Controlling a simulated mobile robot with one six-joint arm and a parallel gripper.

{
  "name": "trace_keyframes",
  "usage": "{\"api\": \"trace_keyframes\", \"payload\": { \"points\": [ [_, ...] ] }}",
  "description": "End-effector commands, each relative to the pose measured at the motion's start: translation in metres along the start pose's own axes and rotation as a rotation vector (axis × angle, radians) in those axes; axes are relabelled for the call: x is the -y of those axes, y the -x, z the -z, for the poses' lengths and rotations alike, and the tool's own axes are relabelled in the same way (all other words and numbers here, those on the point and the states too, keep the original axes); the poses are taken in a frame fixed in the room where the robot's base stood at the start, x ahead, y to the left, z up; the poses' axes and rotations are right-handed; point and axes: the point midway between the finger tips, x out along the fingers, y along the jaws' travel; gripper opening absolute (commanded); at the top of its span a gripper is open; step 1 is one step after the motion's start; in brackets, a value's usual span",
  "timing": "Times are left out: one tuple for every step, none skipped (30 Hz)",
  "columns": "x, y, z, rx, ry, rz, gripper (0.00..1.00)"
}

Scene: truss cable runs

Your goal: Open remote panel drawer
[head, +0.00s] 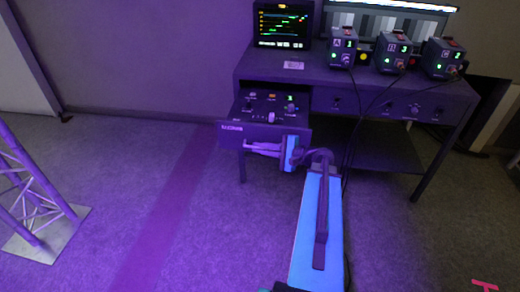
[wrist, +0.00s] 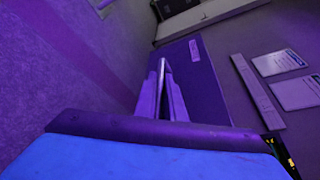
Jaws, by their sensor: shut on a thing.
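The remote panel drawer (head: 262,133) stands out from the left of the desk front in the head view. Its top face shows a panel with knobs, small lights and a lever. My gripper (head: 262,149) is at the drawer's front face, shut on the drawer handle. In the wrist view my gripper (wrist: 162,92) reaches to the drawer front (wrist: 205,85), with a thin pale bar of the handle (wrist: 163,68) between the fingers.
The desk (head: 400,88) carries a monitor (head: 283,24), a wider screen (head: 390,18) and three labelled boxes with green digits. Cables (head: 358,125) hang down the desk front beside my arm. A truss tower (head: 35,200) stands at the left. The floor between is clear.

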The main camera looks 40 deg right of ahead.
Motion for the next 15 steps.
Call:
{"api": "trace_keyframes", "payload": {
  "points": [
    [-0.0012, -0.0002, -0.0005, 0.003, 0.0, -0.003, 0.0],
    [-0.0012, 0.0, -0.0003, 0.002, 0.0, -0.003, 0.14],
    [-0.0011, 0.0002, 0.0, 0.001, 0.0, -0.003, 0.17],
    [-0.001, 0.0004, 0.0002, 0.001, 0.0, -0.002, 0.17],
    [-0.0009, 0.0005, 0.0004, 0.0, 0.0, -0.002, 0.17],
    [-0.0008, 0.0007, 0.0007, -0.001, 0.0, -0.002, 0.17],
    [-0.0006, 0.0009, 0.0008, -0.001, 0.0, -0.001, 0.17],
    [-0.0005, 0.001, 0.0009, -0.002, 0.0, -0.001, 0.17],
    [-0.0004, 0.0012, 0.0011, -0.002, 0.0, -0.001, 0.17],
    [-0.0004, 0.0012, 0.0011, -0.002, 0.0, -0.001, 0.17],
    [-0.0003, 0.0014, 0.0012, -0.003, 0.001, 0.0, 0.17],
    [-0.0002, 0.0018, 0.0013, -0.003, 0.001, 0.0, 0.17],
    [-0.0002, 0.0024, 0.0013, -0.003, 0.001, 0.0, 0.17],
    [-0.0001, 0.003, 0.0014, -0.004, 0.001, 0.0, 0.17],
    [0.0, 0.0043, 0.0014, -0.004, 0.001, 0.0, 0.17]
  ]
}}
